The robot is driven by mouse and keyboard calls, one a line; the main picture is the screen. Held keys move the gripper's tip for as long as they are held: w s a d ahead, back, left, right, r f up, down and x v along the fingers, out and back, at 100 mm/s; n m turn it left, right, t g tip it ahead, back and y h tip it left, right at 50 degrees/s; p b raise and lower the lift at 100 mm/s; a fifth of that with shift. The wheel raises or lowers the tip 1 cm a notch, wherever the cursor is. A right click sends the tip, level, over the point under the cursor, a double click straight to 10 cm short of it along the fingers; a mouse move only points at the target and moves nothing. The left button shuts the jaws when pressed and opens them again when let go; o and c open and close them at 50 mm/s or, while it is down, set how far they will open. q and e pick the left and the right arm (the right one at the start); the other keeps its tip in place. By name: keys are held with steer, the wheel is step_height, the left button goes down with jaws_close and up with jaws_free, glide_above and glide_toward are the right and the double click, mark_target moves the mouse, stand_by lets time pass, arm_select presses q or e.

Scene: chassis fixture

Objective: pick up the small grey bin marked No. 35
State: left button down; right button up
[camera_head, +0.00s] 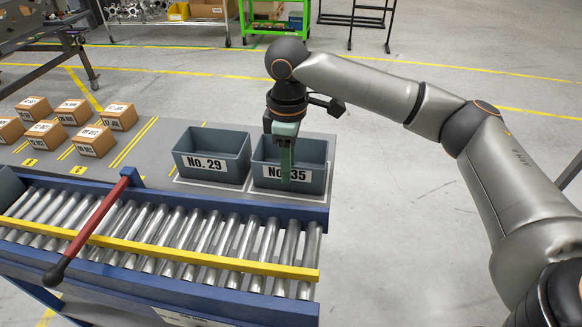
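The small grey bin marked No. 35 (312,173) stands upright on the grey table top at the right end, inside a white outline, and looks empty. My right gripper (286,172) reaches down from above at the bin's front wall. A green finger hangs in front of that wall and covers part of the label. The other finger is hidden or lined up behind it, so I cannot tell whether the gripper is closed on the wall. My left gripper is not in view.
A similar bin marked No. 29 (236,172) stands close on the left. Several cardboard boxes (95,141) sit farther left. A roller conveyor (200,238) with a yellow rail and red lever (95,220) runs in front. The floor right of the table is clear.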

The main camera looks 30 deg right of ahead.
mark_target(287, 190)
steer(key=f, duration=0.5)
steer(key=shift+w+f, duration=0.15)
steer(key=shift+w, duration=0.2)
jaws_close()
stand_by(1.1)
